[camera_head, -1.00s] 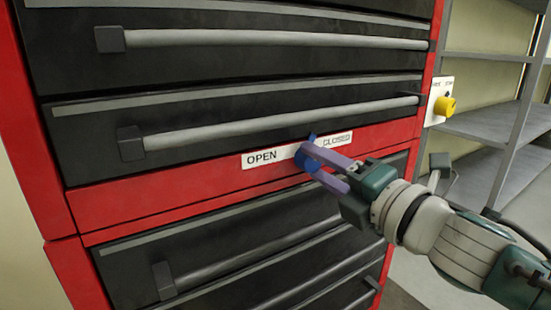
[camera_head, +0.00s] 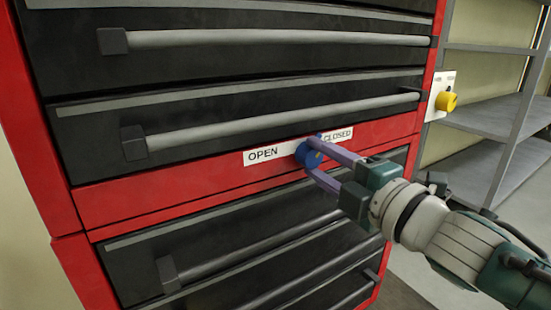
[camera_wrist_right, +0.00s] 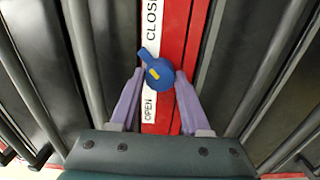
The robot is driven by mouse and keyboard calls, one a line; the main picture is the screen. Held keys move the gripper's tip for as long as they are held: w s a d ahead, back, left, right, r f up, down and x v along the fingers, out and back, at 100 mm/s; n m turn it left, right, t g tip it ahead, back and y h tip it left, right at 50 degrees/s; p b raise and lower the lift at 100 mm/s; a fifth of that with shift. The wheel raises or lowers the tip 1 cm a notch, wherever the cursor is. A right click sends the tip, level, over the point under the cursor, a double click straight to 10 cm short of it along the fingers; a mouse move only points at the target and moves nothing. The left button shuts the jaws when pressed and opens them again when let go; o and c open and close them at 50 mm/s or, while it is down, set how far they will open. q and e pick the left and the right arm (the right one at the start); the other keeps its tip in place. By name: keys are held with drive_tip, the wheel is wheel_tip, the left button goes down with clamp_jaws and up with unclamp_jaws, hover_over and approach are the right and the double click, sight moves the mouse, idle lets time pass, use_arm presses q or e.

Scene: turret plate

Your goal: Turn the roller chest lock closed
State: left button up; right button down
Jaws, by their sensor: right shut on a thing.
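The lock on the roller chest is a blue knob (camera_head: 308,155) on the red strip between drawers. A white label beside it reads OPEN (camera_head: 263,154) on the left and CLOSED (camera_head: 338,135) on the right. My right gripper (camera_head: 318,160) comes in from the right and is shut on the knob. In the right wrist view the blue knob (camera_wrist_right: 160,78) sits between the two purple fingertips. A yellow mark shows on its face, and its narrow lobe points up and left, over the label. My left gripper is not in view.
The red chest (camera_head: 140,193) has black drawers with long grey bar handles (camera_head: 270,122) above and below the lock strip. A yellow knob (camera_head: 446,101) on a white plate is at the right. Grey shelves (camera_head: 490,120) stand behind it.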

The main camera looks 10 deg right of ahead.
drive_tip(key=shift+c, duration=1.8)
unclamp_jaws()
drive_tip(key=shift+s+d, duration=0.1)
drive_tip(key=shift+s, duration=0.25)
drive_tip(key=p+v, duration=0.3)
drive_tip(key=v, duration=0.6)
